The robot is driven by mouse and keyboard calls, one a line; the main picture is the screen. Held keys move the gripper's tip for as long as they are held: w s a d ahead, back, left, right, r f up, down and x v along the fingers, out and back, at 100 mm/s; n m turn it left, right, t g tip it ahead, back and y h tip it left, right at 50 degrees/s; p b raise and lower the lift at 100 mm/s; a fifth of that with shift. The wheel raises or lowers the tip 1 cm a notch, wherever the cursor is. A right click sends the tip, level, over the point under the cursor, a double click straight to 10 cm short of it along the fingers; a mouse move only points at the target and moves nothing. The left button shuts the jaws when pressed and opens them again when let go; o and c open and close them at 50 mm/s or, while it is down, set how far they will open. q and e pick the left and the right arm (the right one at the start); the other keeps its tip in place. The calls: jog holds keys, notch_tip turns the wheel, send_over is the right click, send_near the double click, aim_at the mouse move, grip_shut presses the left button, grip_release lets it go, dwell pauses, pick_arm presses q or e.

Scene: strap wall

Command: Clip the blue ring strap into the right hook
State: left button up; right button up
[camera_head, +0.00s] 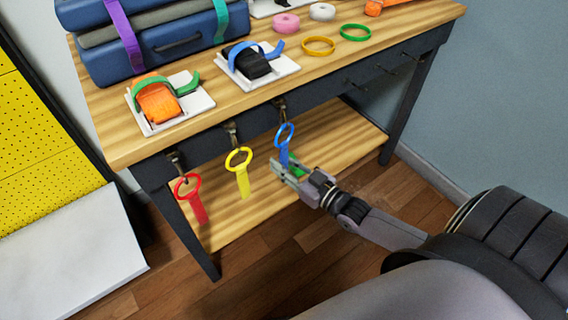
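The blue ring strap (284,145) hangs upright at the front of the workbench, its ring just below the right hook (280,107). I cannot tell whether the ring is clipped in the hook or only touches it. My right gripper (286,168) is at the lower end of the blue strap, whose tail end is partly hidden by the fingers. Whether the fingers are closed on the strap is too small to tell. A green patch shows between or behind the fingers. My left gripper is not in view.
A yellow ring strap (241,174) and a red ring strap (192,199) hang at the hooks to the left. The bench top (250,104) holds strapped blocks, suitcases, tape rolls and loose rings. A lower shelf (345,140) lies behind the straps. Floor is free at front right.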

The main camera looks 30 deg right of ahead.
jog(key=o, duration=0.4)
jog(key=shift+o, duration=0.2)
jog(key=v, duration=1.2)
